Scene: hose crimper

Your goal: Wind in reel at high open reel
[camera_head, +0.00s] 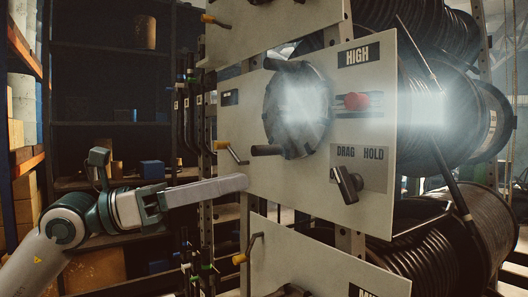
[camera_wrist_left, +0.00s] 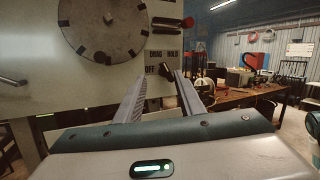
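The panel marked HIGH (camera_head: 235,115) stands upright. It carries a dark round reel disc (camera_head: 272,112) with a crank handle (camera_head: 265,150), a red knob (camera_head: 356,101) and a black drag/hold lever (camera_head: 347,185). Glare hides part of the disc. In the left wrist view, the disc (camera_wrist_left: 103,25) is at upper left and the lever (camera_wrist_left: 167,70) lies beyond the fingertips. My left gripper (camera_head: 244,183) points right, its tips by the panel's lower left, below the crank handle. The wrist view shows its two fingers (camera_wrist_left: 162,80) apart with nothing between them. My right gripper is out of view.
Reels of black hose (camera_head: 425,125) sit behind the panel. Another panel (camera_head: 300,262) with its own crank handle is below, and one (camera_head: 270,30) is above. Shelves (camera_head: 110,60) stand at left. A workbench (camera_wrist_left: 240,95) is beyond, in the wrist view.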

